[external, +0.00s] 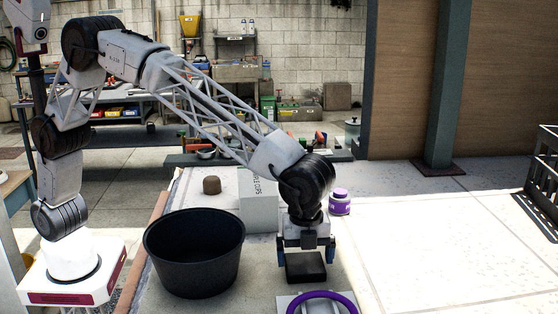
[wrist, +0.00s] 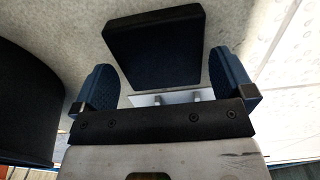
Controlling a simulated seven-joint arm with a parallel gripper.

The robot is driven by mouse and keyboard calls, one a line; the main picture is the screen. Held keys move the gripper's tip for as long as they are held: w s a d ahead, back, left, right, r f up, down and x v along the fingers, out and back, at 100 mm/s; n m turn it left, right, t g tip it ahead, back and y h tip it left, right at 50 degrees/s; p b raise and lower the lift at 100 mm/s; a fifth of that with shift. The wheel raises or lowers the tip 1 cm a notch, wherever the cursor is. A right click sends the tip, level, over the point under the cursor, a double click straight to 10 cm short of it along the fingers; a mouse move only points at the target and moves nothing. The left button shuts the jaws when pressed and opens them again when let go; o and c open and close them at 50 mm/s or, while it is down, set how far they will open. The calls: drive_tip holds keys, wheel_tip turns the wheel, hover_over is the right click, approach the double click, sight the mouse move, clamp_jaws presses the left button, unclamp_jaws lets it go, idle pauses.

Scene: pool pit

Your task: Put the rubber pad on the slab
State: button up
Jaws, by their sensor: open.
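A black, flat, square pad, which looks like the rubber pad (external: 305,266), is just below my gripper (external: 306,258) in the external view. In the wrist view the pad (wrist: 155,45) lies ahead of the two blue fingers, in line with the gap between them. My gripper (wrist: 162,85) is open, with a finger to either side of the pad's line and no clear contact. A light grey plate (external: 284,299), possibly the slab, is at the bottom edge of the external view, partly cut off. A purple ring (external: 322,294) is on or over it.
A large black tub (external: 194,252) stands left of my gripper; its dark side (wrist: 25,100) fills the wrist view's left. Behind are a grey box (external: 258,204) with lettering, a brown lump (external: 211,185) and a purple-lidded jar (external: 340,202).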

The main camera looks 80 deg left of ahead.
sight(305, 262)
wheel_tip(305, 262, up, 10)
drive_tip(key=shift+r, duration=0.25)
idle(0.3)
idle(0.7)
drive_tip(key=s+a+r+n, duration=0.2)
drive_tip(key=s+a+n, duration=0.1)
drive_tip(key=s+a, duration=0.55)
drive_tip(key=s+a+r+n+t, duration=0.1)
drive_tip(key=s+a+r+n, duration=0.3)
drive_tip(key=a, duration=0.8)
drive_tip(key=s+a+r+n, duration=0.1)
drive_tip(key=s+a+n, duration=0.1)
drive_tip(key=s+a, duration=0.7)
drive_tip(key=s+a+f+n, duration=0.3)
drive_tip(key=s+a, duration=0.2)
drive_tip(key=s, duration=0.4)
drive_tip(key=s+a+f+n+t, duration=0.1)
drive_tip(key=s+a+f+n, duration=0.2)
drive_tip(key=s, duration=0.6)
drive_tip(key=s+a+f+n, duration=0.2)
drive_tip(key=s+a+f, duration=0.2)
drive_tip(key=s+a, duration=0.4)
drive_tip(key=shift+s+n+t, duration=0.3)
drive_tip(key=shift+s+n, duration=0.1)
drive_tip(key=shift+s, duration=0.35)
